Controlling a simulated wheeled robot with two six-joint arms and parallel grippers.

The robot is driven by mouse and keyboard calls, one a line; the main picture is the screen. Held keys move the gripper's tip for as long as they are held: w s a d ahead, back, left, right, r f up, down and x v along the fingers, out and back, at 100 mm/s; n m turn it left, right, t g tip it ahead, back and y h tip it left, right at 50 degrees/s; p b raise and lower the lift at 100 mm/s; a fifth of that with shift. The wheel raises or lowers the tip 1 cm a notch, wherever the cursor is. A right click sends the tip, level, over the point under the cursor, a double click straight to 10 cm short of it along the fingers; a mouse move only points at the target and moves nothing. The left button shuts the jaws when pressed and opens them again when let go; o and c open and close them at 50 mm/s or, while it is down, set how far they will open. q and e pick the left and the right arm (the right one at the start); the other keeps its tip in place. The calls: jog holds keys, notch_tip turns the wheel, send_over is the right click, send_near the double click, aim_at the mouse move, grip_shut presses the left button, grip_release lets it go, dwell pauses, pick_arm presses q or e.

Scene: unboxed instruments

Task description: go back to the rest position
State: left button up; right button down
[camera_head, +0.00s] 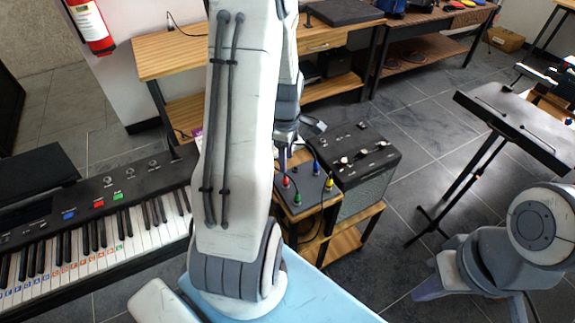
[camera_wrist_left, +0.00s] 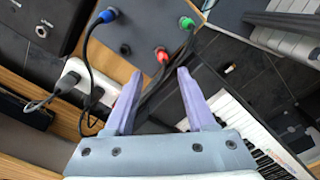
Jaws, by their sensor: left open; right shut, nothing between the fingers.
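My left gripper (camera_head: 283,152) is at the end of the raised arm in the middle of the head view, above a dark box with coloured plugs (camera_head: 304,187). In the left wrist view its two lavender fingers (camera_wrist_left: 160,84) are apart with nothing held between them. A red plug (camera_wrist_left: 162,56) shows beyond the gap, a blue plug (camera_wrist_left: 106,15) lies to the left and a green plug (camera_wrist_left: 187,23) to the right. My right gripper (camera_head: 432,289) is low at the right of the head view, partly hidden by its arm, and empty.
A keyboard (camera_head: 100,225) stands at the left. A black amplifier (camera_head: 365,165) is right beside the plug box. A music stand (camera_head: 515,125) is at the right. A white power block with cables (camera_wrist_left: 85,88) lies near the left fingers. Tiled floor is free between amplifier and stand.

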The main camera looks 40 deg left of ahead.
pick_arm(q)
jog(key=shift+r, duration=0.35)
jog(key=s+d+r+m, duration=0.1)
jog(key=d+r+m, duration=0.3)
jog(key=d+m, duration=0.45)
jog(key=s+d+r+m, duration=0.1)
jog(key=d+r+m, duration=0.45)
jog(key=d, duration=0.65)
jog(key=s+d+r+m, duration=0.1)
jog(key=s+d+m, duration=0.4)
jog(key=s+m, duration=0.2)
jog(key=s+d+r+m+h, duration=0.1)
jog(key=s+d+r+m, duration=0.1)
jog(key=s+d+m, duration=0.3)
jog(key=s+m, duration=0.2)
jog(key=m, duration=0.2)
jog(key=shift+s+r, duration=0.2)
jog(key=shift+r, duration=0.05)
jog(key=shift+c, duration=0.2)
jog(key=shift+d, duration=0.15)
jog(key=shift+c, duration=0.2)
